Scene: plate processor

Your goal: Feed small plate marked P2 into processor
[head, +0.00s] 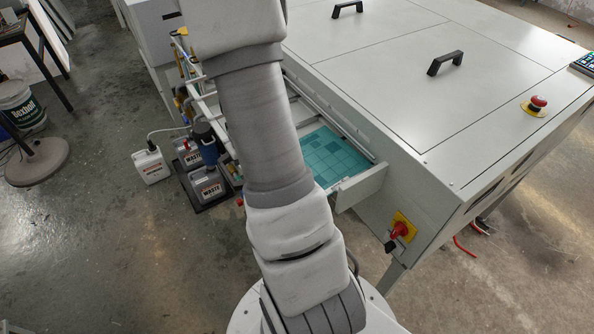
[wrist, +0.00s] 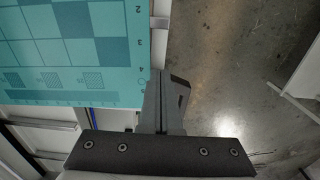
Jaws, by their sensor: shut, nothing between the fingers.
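A teal plate (head: 333,157) with darker squares lies flat on the feed tray (head: 360,187) at the processor's near-left end. The processor (head: 450,90) is the large grey machine. In the wrist view the plate (wrist: 70,55) fills the upper left, with checker squares and the numbers 2, 3 and 4 along its right edge. No P2 mark is readable. My gripper (wrist: 166,82) is shut and empty, its fingers beside the plate's lower right corner. I cannot tell whether they touch it. In the head view my arm hides the gripper and part of the plate.
Waste containers (head: 208,186) and a white jug (head: 151,165) stand on the floor left of the tray. A red emergency button (head: 537,104) is on the processor top, and a red-yellow switch (head: 400,229) is on its near side. Open floor (head: 120,260) lies at lower left.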

